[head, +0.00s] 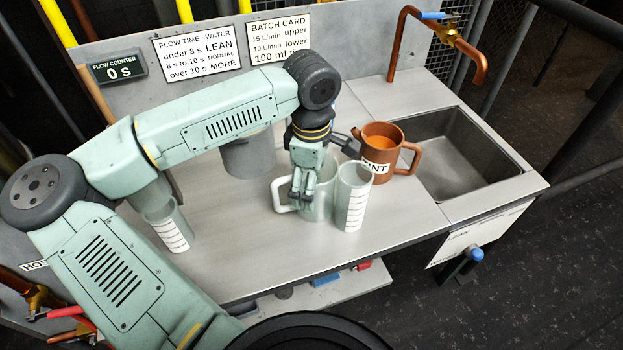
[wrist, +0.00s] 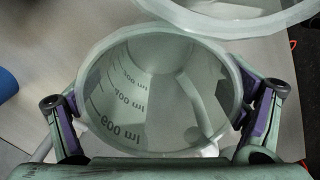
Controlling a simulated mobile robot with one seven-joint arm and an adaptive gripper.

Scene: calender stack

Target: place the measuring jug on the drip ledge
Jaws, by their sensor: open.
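The measuring jug (head: 321,198), pale and translucent with a handle on its left, stands upright on the bench. In the wrist view the jug (wrist: 112,62) is seen from above, with millilitre marks on its inner wall. It appears empty. My gripper (head: 305,192) is open and low at the jug. In the wrist view the fingers of my gripper (wrist: 160,120) are on either side of the jug's rim; the right finger looks very close to the wall. Contact is unclear. No part is clearly marked as the drip ledge; a low shelf (head: 343,287) runs below the bench front.
A clear graduated beaker (head: 353,200) stands close right of the jug. A brown mug (head: 381,158) holding orange liquid is behind it. A sink (head: 455,150) with a copper tap (head: 440,35) is at right. Another graduated beaker (head: 168,226) and a grey pot (head: 247,157) stand left.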

